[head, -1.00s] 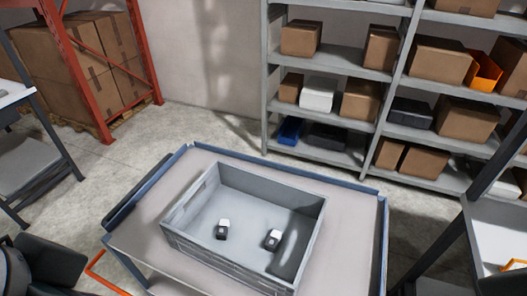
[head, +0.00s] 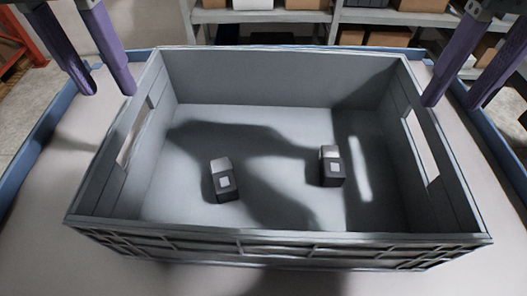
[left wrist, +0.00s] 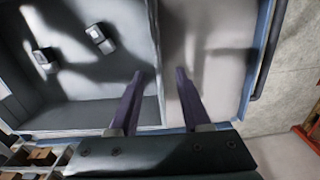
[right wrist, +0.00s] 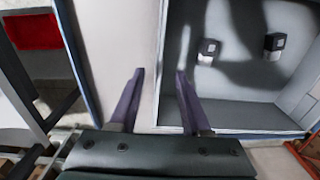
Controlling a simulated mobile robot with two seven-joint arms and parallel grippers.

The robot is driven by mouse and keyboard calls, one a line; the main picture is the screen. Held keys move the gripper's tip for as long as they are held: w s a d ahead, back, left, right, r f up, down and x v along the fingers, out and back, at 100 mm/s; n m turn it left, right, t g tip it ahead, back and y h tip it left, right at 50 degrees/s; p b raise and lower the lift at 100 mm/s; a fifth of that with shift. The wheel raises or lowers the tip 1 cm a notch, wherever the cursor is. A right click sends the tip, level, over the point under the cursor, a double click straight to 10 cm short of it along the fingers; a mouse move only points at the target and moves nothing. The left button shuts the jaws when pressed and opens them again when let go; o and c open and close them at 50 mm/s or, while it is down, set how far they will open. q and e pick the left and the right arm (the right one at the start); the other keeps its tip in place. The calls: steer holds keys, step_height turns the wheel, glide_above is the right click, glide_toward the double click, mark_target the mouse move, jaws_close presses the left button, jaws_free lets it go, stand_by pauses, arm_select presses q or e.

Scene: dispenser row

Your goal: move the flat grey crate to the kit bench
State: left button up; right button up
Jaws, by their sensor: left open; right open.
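The flat grey crate (head: 280,243) stands on a blue-edged table and fills the middle of the head view. It also shows in the left wrist view (left wrist: 75,117) and right wrist view (right wrist: 235,115). Two small dark blocks with pale tops, one left (head: 224,182) and one right (head: 331,168), lie inside it. My left gripper (head: 109,93) is open and empty at the crate's left side; in its wrist view the side wall runs between the fingers. My right gripper (head: 451,104) is open likewise at the right side wall. Whether either touches the crate cannot be told. No kit bench is identifiable now.
The table top (head: 60,165) has bare strips left and right of the crate, with a raised blue edge (head: 30,150). Grey shelving (head: 260,16) with boxes stands behind. An orange-red rack post (head: 22,40) is at far left. A red item (right wrist: 33,31) shows in the right wrist view.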

mark_target(130, 123)
arm_select(q)
steer(key=shift+s+d, duration=0.15)
arm_select(e)
steer(key=shift+d, duration=0.1)
arm_select(q)
step_height(130, 123, down, 10)
steer(key=shift+r, duration=0.1)
arm_select(e)
step_height(130, 123, down, 10)
steer(key=shift+r, duration=0.1)
arm_select(q)
jaws_close()
arm_select(e)
jaws_close()
stand_by(1.0)
